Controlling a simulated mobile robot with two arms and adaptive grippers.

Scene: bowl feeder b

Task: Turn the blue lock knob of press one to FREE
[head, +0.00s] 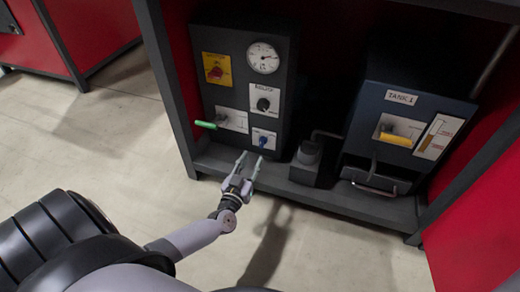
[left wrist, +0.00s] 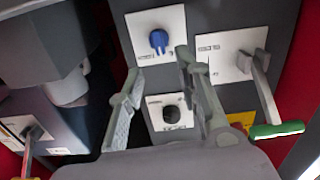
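The blue lock knob (head: 263,142) sits on a white plate low on the front of a dark control box (head: 223,100). In the left wrist view the blue knob (left wrist: 158,41) shows just beyond the fingertips, with a gap around it. Its plate's print is too small to read. My left gripper (head: 250,160) is open and empty, below and slightly left of the knob in the head view. Its fingers (left wrist: 159,65) also show in the left wrist view, apart, pointing toward the knob's plate. My right gripper is not in view.
Near the knob are a black knob (head: 263,104), a green-handled lever (head: 206,125), a red knob on a yellow plate (head: 216,73) and a gauge (head: 263,58). A Tank 1 unit (head: 405,125) with a yellow handle stands to the right. Open floor (head: 120,145) lies left.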

